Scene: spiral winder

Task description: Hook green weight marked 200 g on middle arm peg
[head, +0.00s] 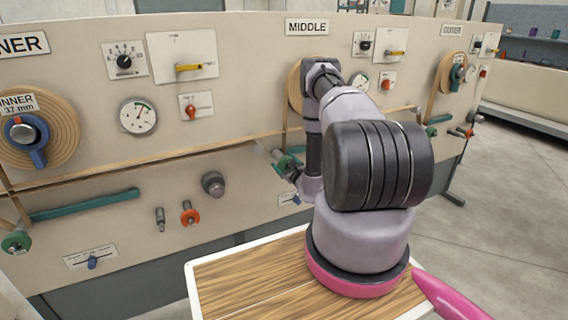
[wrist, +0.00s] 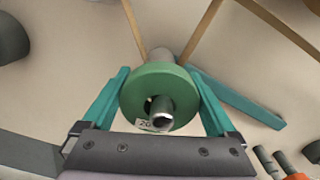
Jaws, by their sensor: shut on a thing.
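The green weight (wrist: 137,95) shows large in the wrist view as a thick disc. A white label on its face reads "20", with the rest hidden. My gripper (wrist: 157,73) has its teal fingers on either side of the disc and is shut on it. A grey metal peg end (wrist: 160,112) shows through the weight's centre, so the weight appears to be around the peg. Full seating on it cannot be told. The teal middle arm (wrist: 235,98) runs off to the right behind the disc. In the head view the gripper (head: 288,163) is small and partly hidden by my arm.
A tan strap (wrist: 203,35) makes a V behind the weight. The inner station's teal arm (head: 85,205) has a green disc (head: 16,242) at its end. A grey knob (head: 213,183) and an orange knob (head: 190,213) stick out of the panel (head: 235,100).

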